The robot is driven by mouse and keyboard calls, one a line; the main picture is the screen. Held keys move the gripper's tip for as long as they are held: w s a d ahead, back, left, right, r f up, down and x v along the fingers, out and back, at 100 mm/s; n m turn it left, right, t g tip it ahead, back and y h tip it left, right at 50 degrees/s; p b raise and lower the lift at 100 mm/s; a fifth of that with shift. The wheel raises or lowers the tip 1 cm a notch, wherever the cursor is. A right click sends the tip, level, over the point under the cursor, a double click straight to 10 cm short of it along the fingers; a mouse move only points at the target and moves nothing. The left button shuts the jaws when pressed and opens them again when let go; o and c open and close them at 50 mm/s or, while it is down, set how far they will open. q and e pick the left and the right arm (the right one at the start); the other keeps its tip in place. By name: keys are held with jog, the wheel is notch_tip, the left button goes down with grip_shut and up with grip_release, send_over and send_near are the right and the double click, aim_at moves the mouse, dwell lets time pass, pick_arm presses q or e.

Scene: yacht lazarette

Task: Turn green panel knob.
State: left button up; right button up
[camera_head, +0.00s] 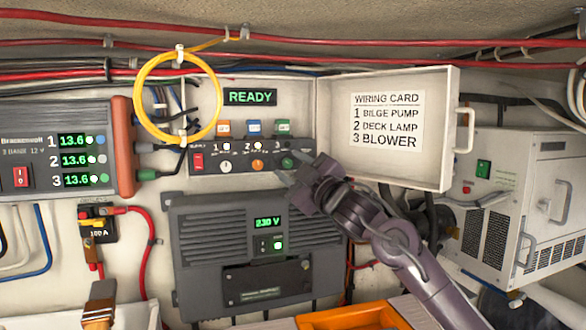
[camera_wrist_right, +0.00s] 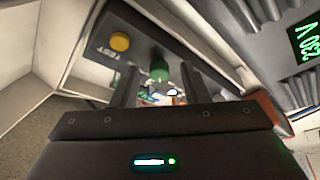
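The green knob (camera_head: 289,161) is the rightmost of three knobs on the dark panel (camera_head: 240,172) inside the open white box. A white knob (camera_head: 226,165) and an orange knob (camera_head: 258,166) are to its left. My right gripper (camera_head: 290,178) is at the green knob, coming in from the lower right and partly covering that end of the panel. In the right wrist view the green knob (camera_wrist_right: 160,70) appears between the tips of the two open fingers (camera_wrist_right: 160,82), with a gap on each side. Contact is not visible. My left gripper is out of view.
The box's open door (camera_head: 388,125) carries a wiring card listing 3 as blower. A yellow cable loop (camera_head: 140,98) hangs at the box's left. A grey inverter (camera_head: 245,285) sits below. A yellow button (camera_wrist_right: 120,42) is near the green knob.

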jog(key=shift+s+d+f, duration=0.15)
jog(key=b+v, duration=0.4)
jog(key=v, duration=0.3)
jog(key=shift+s+b, duration=0.2)
jog(key=shift+b, duration=0.1)
